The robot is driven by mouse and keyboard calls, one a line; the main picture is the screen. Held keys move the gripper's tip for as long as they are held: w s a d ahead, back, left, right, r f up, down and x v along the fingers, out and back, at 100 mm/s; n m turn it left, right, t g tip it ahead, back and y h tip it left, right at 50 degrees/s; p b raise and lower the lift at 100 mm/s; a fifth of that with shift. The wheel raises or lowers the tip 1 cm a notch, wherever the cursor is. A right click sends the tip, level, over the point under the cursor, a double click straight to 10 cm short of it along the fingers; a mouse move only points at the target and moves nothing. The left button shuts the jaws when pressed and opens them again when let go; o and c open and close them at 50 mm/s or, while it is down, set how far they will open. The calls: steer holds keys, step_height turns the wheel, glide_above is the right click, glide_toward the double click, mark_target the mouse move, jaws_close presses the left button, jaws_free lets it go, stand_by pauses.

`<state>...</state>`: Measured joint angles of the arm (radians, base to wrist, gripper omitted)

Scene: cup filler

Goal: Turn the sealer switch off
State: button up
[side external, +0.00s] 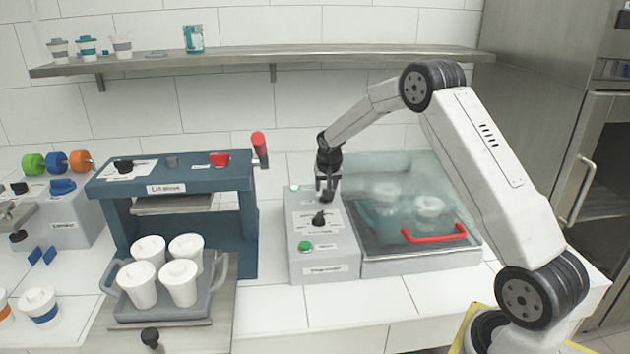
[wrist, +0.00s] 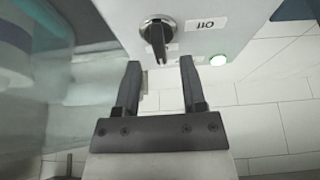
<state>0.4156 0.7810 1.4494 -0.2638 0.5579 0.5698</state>
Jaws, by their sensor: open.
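A black rotary switch (side external: 319,219) stands on the panel of a grey control box (side external: 331,274) joined to a glass-lidded chamber. The small print on the box is too blurred to read surely as the sealer's. In the wrist view the switch (wrist: 157,38) lies just beyond my fingertips, apart from them, with its handle pointing down the picture. An upside-down "Off" label (wrist: 207,24) is to its right; the handle does not point at it. My gripper (side external: 326,192) is above and behind the switch, pointing down; its fingers (wrist: 160,68) are open and empty.
The clear chamber lid with a red handle (side external: 434,236) is close on the right, with cups inside. A blue press (side external: 182,205) stands to the left, before it a tray of white cups (side external: 205,306). A pale green lamp (side external: 295,187) and green button (side external: 305,246) are on the box.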

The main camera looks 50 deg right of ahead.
steer(key=shift+x, duration=1.2)
steer(key=shift+c, duration=0.2)
jaws_close()
